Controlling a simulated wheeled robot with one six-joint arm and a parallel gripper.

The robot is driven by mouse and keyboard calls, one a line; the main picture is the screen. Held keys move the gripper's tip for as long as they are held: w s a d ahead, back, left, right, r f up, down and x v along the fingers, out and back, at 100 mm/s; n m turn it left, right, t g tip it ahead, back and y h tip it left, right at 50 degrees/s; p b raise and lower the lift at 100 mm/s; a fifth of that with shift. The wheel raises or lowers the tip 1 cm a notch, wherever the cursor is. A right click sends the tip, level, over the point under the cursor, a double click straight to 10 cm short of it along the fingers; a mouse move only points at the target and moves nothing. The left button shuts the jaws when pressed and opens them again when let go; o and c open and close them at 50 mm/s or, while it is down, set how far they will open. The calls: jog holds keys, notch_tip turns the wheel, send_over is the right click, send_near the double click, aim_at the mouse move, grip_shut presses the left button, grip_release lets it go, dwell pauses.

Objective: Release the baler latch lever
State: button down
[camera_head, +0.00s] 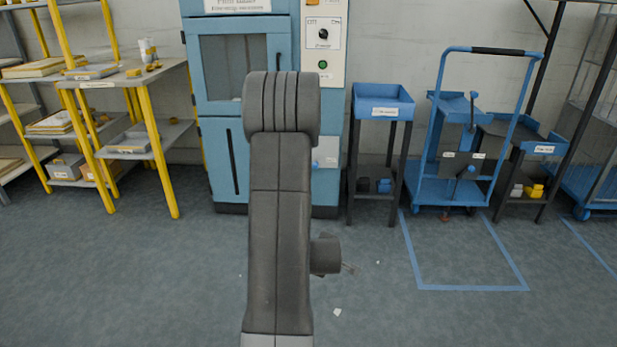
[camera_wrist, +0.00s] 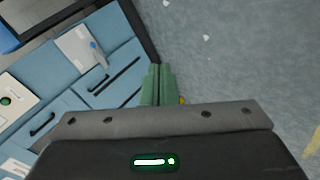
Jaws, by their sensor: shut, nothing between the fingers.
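The blue baler (camera_head: 219,130) stands behind my arm in the head view, with a windowed upper door and a lower door with a dark vertical slot. In the wrist view its blue front (camera_wrist: 68,98) lies tilted at the left. A pale grey plate (camera_wrist: 76,50) there carries a small blue lever-like piece (camera_wrist: 95,45); I cannot tell if this is the latch lever. Black handle-like bars also show. My gripper (camera_wrist: 159,68) shows green fingers shut together, empty, apart from the plate and lever-like piece. In the head view my arm hides the gripper and part of the baler.
A control panel (camera_head: 322,45) with a knob and green button is on the baler's right. A blue tray stand (camera_head: 382,97) and blue trolley (camera_head: 451,190) stand further right. Yellow-legged shelving (camera_head: 160,150) is at left. The floor in front is mostly clear, with small scraps.

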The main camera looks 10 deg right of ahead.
jog(key=w+d+f+n+t+h+b, duration=0.1)
jog(key=w+d+f+n+t+b, duration=0.1)
jog(key=w+d+f+n, duration=0.3)
jog(key=d+f+t+h+b, duration=0.1)
jog(key=d+f+t+h, duration=0.15)
jog(key=f, duration=0.45)
jog(key=s+d+f+n+t+h+b, duration=0.3)
jog(key=s+f+n+t, duration=0.1)
jog(key=f, duration=0.6)
jog(key=shift+s+d+n, duration=0.4)
jog(key=shift+s+n, duration=0.4)
jog(key=shift+s, duration=0.35)
jog(key=shift+w+t, duration=0.15)
jog(key=shift+t, duration=0.1)
